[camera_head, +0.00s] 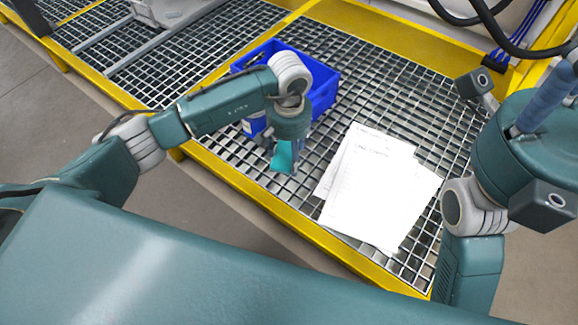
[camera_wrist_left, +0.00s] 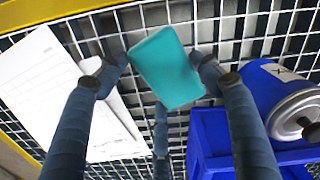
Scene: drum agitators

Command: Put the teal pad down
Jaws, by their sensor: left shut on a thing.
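The teal pad (camera_head: 284,157) is held under my left gripper (camera_head: 283,148), over the metal grating (camera_head: 375,55) between the blue crate and the white papers. In the left wrist view the pad (camera_wrist_left: 166,68) sits between the blue-grey fingers of my left gripper (camera_wrist_left: 163,70), which is shut on it. I cannot tell whether the pad touches the grating. My right gripper (camera_head: 545,97) shows only in part at the right edge, with blue-grey fingers; its opening cannot be made out.
A blue crate (camera_head: 326,92) stands just behind my left gripper. White papers (camera_head: 370,185) lie on the grating to the right. A yellow rail (camera_head: 240,187) edges the front.

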